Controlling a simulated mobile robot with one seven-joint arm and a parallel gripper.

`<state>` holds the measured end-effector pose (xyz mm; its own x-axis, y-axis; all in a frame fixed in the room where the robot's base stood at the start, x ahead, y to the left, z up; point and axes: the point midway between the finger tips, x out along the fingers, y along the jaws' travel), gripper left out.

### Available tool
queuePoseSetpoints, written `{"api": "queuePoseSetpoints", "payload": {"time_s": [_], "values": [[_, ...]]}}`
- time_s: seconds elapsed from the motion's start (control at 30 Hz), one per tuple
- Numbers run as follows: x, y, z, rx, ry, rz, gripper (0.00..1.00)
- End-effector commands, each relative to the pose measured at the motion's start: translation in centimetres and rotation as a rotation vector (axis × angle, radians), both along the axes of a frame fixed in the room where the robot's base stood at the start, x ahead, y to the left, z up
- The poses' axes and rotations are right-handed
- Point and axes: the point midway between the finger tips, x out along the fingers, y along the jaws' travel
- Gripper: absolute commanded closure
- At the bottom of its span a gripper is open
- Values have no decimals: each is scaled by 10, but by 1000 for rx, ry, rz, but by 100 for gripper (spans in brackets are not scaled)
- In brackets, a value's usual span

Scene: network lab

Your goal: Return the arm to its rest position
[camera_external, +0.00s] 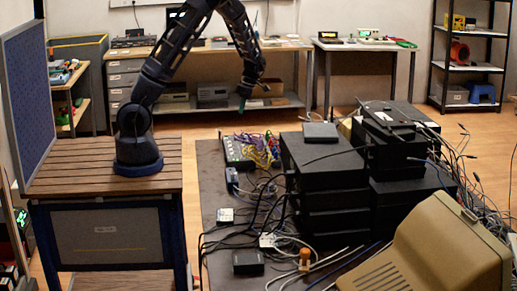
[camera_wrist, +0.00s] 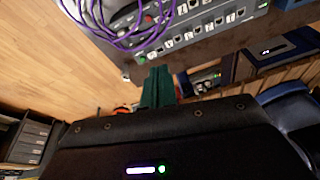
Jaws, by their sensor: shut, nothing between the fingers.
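My arm rises from its dark blue base on the wooden-topped cart (camera_external: 60,178), bends high, and reaches down to the right in the external view. My gripper (camera_external: 243,98) hangs in the air above the back left of the dark table (camera_external: 212,185), with nothing under it touching. In the wrist view my gripper (camera_wrist: 158,72) shows as green fingers that are shut together and empty. A network switch (camera_wrist: 205,30) with purple cables (camera_wrist: 120,25) lies beyond the fingertips in that view, apart from them.
Stacked black boxes (camera_external: 325,180) with many cables fill the dark table's middle. A beige monitor (camera_external: 440,245) stands at the front right. A blue panel (camera_external: 28,100) stands at the cart's left. Workbenches (camera_external: 285,45) line the back wall. Wooden floor lies open behind the table.

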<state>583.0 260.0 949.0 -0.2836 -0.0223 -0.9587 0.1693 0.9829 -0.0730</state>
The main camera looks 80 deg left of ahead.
Motion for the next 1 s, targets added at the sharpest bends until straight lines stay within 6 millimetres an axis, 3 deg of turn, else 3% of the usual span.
{"api": "queuePoseSetpoints", "payload": {"time_s": [0.47, 1.0], "values": [[0, -103, 96, -194, -211, -680, 100], [-46, -209, 192, -224, -384, -1509, 100]]}}
